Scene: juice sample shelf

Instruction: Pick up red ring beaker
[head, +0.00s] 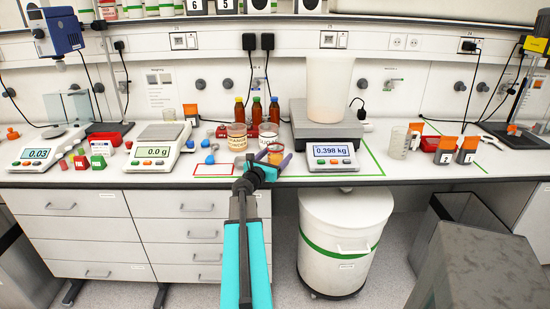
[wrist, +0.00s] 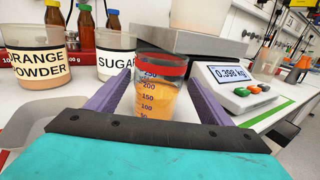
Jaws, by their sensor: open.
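The red ring beaker (wrist: 160,88) is clear with a red band at its rim, dark volume marks and orange contents. In the wrist view it stands upright between the two purple fingers of my gripper (wrist: 158,95), with a finger on each side. The fingers are open, and whether either touches the glass cannot be told. In the head view the beaker (head: 275,153) stands on the bench near its front edge, partly hidden by my gripper (head: 264,160). The lower end of the beaker is hidden by the gripper body in the wrist view.
A scale (head: 333,152) reading 0.398 kg with a big white container (head: 329,88) is just right. The orange powder beaker (wrist: 35,62) and sugar beaker (wrist: 116,62) stand left. Brown bottles (head: 256,112) are behind. A red-outlined label (head: 213,169) lies left.

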